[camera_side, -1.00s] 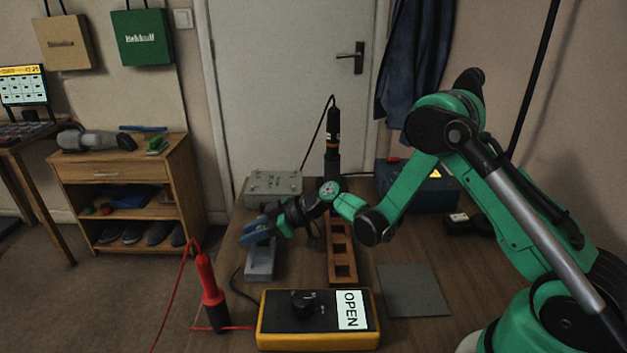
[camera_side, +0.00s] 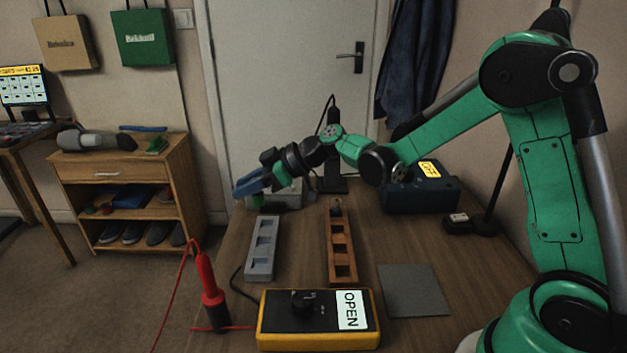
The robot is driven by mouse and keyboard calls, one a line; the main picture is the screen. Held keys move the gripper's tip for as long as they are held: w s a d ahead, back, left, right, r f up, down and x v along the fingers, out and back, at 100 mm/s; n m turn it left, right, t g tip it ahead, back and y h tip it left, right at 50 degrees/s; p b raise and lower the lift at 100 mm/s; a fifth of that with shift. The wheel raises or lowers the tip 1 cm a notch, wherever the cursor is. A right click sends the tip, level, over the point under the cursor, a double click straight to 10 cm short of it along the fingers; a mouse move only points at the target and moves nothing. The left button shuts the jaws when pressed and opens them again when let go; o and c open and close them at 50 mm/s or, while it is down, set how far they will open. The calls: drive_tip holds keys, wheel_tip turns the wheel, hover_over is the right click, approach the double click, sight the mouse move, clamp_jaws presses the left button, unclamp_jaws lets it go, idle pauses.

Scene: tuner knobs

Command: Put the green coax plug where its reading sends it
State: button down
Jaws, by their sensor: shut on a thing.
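My gripper (camera_side: 250,184) is above the far left of the table, its blue fingers pointing down and left. It is shut on the green coax plug (camera_side: 257,201), a small green piece showing just below the fingers. The plug is in front of a pale metal box (camera_side: 290,196), mostly hidden by my arm; whether they touch I cannot tell. A yellow meter (camera_side: 319,342) in front reads OPEN. A grey slotted block (camera_side: 262,250) and a brown slotted block (camera_side: 341,257) stand in the middle. A small dark piece is at the brown block's far end.
A red probe (camera_side: 208,277) stands upright at the front left with its cable. A dark blue box (camera_side: 419,196) with a lit yellow display reading OFF is at the back right. A grey mat (camera_side: 413,290) lies bare at the right. A dark upright stand is behind my wrist.

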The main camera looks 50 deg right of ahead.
wheel_tip(320, 180, up, 9)
drive_tip(key=n+g+y, duration=0.3)
drive_tip(key=n+g, duration=0.1)
hover_over(333, 250)
wheel_tip(333, 250, down, 14)
drive_tip(key=shift+r, duration=0.15)
drive_tip(key=shift+f, duration=2.65)
drive_tip(key=c, duration=0.6)
unclamp_jaws()
drive_tip(key=shift+f, duration=0.15)
drive_tip(key=shift+c, duration=0.2)
